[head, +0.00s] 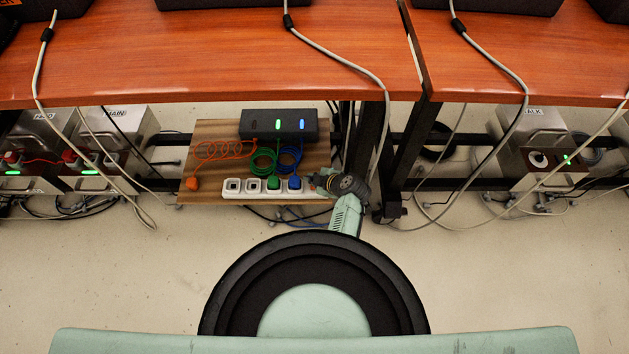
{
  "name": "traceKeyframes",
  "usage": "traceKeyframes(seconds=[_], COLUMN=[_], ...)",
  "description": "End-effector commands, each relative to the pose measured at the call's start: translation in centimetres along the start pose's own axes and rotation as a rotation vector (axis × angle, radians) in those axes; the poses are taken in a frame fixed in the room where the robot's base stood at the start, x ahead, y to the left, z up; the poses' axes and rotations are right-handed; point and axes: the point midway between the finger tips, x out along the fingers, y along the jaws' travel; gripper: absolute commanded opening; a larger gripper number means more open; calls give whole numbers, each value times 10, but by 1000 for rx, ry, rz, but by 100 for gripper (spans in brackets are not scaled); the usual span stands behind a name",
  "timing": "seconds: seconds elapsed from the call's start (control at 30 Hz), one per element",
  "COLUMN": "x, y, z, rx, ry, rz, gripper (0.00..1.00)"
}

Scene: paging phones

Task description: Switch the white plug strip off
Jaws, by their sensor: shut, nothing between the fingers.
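The white plug strip (234,195) lies along the front of a wooden board under the desk. A green plug (274,183) and a blue plug (294,183) sit in its right-hand sockets. The two sockets on the left look empty. My gripper (315,180) is shut and empty at the right end of the strip, reaching in from the right. It covers that end, so I cannot make out a switch there. Whether it touches the strip is too small to tell.
A black box (280,127) behind the strip shows green and blue lights and a dim red one. An orange plug (192,184) lies left of the strip on the board (208,145). Cables hang from the desktop (200,60). Metal boxes stand at both sides.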

Motion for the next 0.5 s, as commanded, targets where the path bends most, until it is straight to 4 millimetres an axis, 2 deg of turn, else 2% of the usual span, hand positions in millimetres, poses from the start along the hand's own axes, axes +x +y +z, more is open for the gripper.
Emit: traceKeyframes(seconds=[0.03,0.23,0.5], x=[15,16,15], y=[-28,-36,-36], z=[14,16,16], rx=[15,16,17], ry=[-3,-3,-4], rz=[-26,-25,-24], gripper=[0,0,0])
